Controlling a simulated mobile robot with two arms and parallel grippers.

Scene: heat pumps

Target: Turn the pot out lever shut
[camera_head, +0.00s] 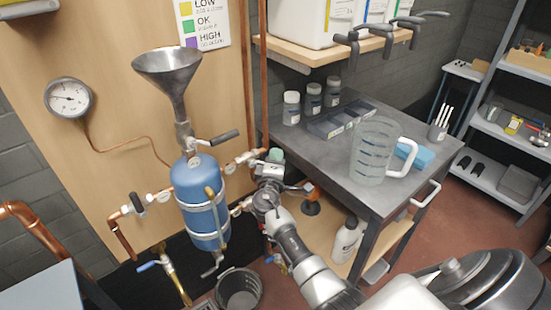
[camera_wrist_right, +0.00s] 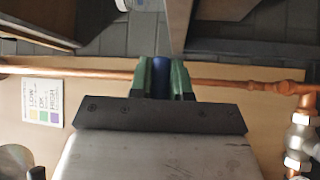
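The blue pot (camera_head: 203,200) stands upright against the wooden panel, with a metal funnel (camera_head: 168,75) above it. My right gripper (camera_head: 276,158) is beside the pipe fittings to the right of the pot. In the right wrist view, the gripper's green fingertips (camera_wrist_right: 163,80) close on both sides of a blue lever handle (camera_wrist_right: 160,78), in front of a copper pipe (camera_wrist_right: 100,72). The lever's valve body is hidden by the gripper and wrist, so its angle is unclear. A pipe valve (camera_head: 246,158) shows just left of the gripper. My left gripper is out of view.
A grey workbench (camera_head: 350,165) with a measuring jug (camera_head: 374,152) stands close to the right of my arm. A dark bucket (camera_head: 238,290) is on the floor below the pot. A pressure gauge (camera_head: 68,97) and copper pipes are on the panel. A blue-handled valve (camera_head: 150,266) sits lower left.

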